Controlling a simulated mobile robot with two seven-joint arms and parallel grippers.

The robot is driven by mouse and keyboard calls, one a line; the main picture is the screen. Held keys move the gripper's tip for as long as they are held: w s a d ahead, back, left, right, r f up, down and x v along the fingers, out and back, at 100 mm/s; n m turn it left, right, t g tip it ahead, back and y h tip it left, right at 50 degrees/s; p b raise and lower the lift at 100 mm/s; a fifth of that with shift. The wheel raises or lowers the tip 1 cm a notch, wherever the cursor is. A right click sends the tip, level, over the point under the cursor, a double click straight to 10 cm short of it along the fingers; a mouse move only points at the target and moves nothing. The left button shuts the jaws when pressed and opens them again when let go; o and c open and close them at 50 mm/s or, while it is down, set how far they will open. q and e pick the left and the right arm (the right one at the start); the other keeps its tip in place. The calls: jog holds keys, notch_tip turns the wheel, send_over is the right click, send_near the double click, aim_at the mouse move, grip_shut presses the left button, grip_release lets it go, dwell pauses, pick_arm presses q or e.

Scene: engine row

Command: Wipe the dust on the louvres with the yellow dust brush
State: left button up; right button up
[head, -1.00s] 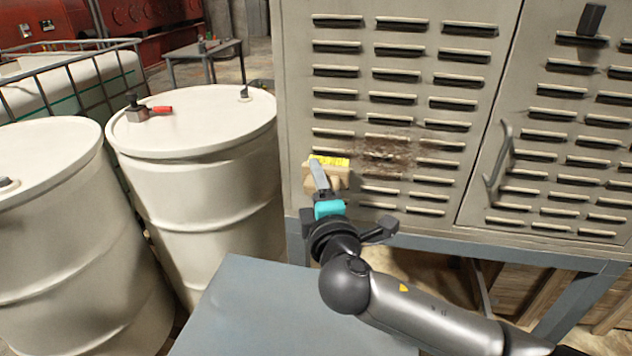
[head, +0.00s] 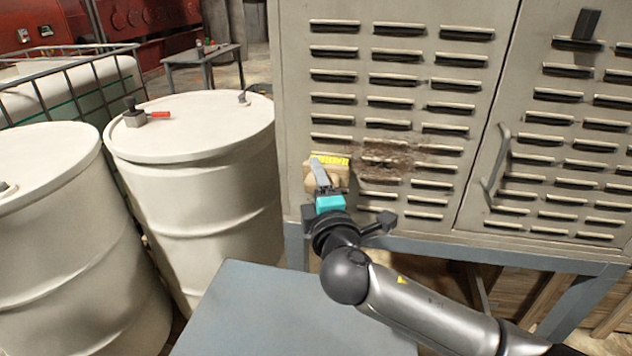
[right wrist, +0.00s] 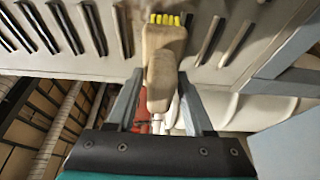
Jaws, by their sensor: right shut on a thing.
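The yellow dust brush, with a tan wooden body and yellow bristles (head: 328,160), is held in my right gripper (head: 323,178). The right wrist view shows the brush (right wrist: 162,60) between the two fingers of the gripper (right wrist: 160,100), bristles toward the louvred panel. The louvres (head: 392,104) are rows of slots in a grey cabinet front. A brown dust patch (head: 392,158) covers several louvres just right of the brush. The brush is close to the panel; I cannot tell if the bristles touch it. My left gripper is not in view.
A blue-grey table top (head: 285,310) lies below my right arm. Two cream drums (head: 195,190) stand at the left, one with a red-handled valve (head: 148,114) on top. The cabinet's right door has a handle (head: 497,165).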

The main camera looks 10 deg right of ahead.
jog(key=shift+w+d, duration=0.15)
jog(key=shift+w, duration=0.1)
jog(key=shift+d, duration=0.1)
